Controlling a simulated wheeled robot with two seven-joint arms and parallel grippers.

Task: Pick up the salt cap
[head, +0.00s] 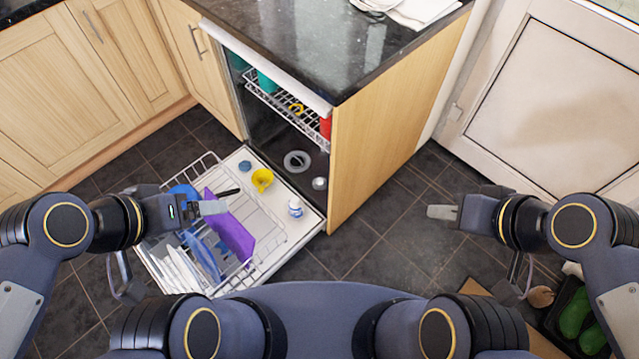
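The dishwasher is open. A small round blue cap (245,166) lies on its lowered door, near the tub. A small grey round piece (320,183) sits at the tub's right front edge, beside a grey ring (297,161) on the tub floor. I cannot tell for sure which small round piece is the salt cap. My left gripper (214,207) is over the lower rack, left of and nearer than these pieces. My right gripper (441,212) is over the bare floor, right of the dishwasher. Each gripper shows only one fingertip, so its opening is hidden.
The lower rack (270,222) holds a purple board (232,236) and several plates. A yellow cup (262,179) and a small white-and-blue item (295,208) are on the door. The upper rack (285,105) and granite worktop (300,38) overhang the tub.

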